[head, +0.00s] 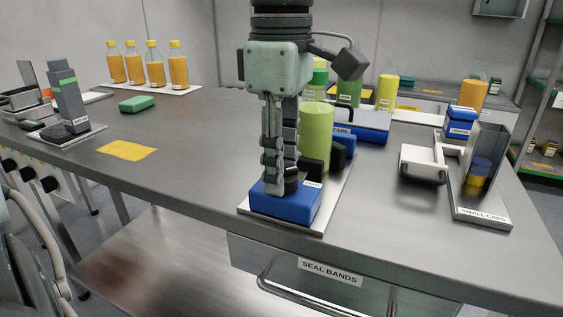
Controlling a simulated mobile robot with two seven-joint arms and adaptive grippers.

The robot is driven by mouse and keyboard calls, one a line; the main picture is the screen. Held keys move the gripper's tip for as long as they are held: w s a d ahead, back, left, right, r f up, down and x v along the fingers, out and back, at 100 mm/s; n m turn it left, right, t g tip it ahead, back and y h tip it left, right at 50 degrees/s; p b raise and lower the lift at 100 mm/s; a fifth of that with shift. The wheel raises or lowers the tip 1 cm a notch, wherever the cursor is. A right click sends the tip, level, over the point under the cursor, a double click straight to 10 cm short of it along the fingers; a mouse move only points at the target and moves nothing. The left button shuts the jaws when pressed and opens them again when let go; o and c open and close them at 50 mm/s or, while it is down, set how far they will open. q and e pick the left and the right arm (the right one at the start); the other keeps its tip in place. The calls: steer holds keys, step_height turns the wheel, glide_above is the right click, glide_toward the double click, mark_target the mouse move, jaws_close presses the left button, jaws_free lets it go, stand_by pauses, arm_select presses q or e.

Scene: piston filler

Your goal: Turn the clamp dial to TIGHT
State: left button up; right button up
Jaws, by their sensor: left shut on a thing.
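My left gripper (279,187) comes down from above, fingers pointing at the top of a blue block (285,207) at the front of the clamp fixture. Its fingers are shut on the clamp dial, which they mostly hide, so I cannot read where the dial points. A small white label (312,184) is on the block beside the fingers; its text is too small to read. My right gripper is not in view.
The fixture's plate (259,216) lies at the table's front edge, above a SEAL BANDS drawer (330,272). A SMALL CAPS holder (483,214) stands to the right. A yellow cloth (127,150) and a green block (137,103) lie left. Filled orange bottles (152,67) stand behind.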

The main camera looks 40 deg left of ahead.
arm_select(q)
steer(key=shift+m, duration=0.3)
stand_by(0.4)
steer(key=o, duration=1.2)
steer(key=shift+c, duration=0.2)
steer(key=shift+r, duration=0.1)
step_height(320, 180, up, 12)
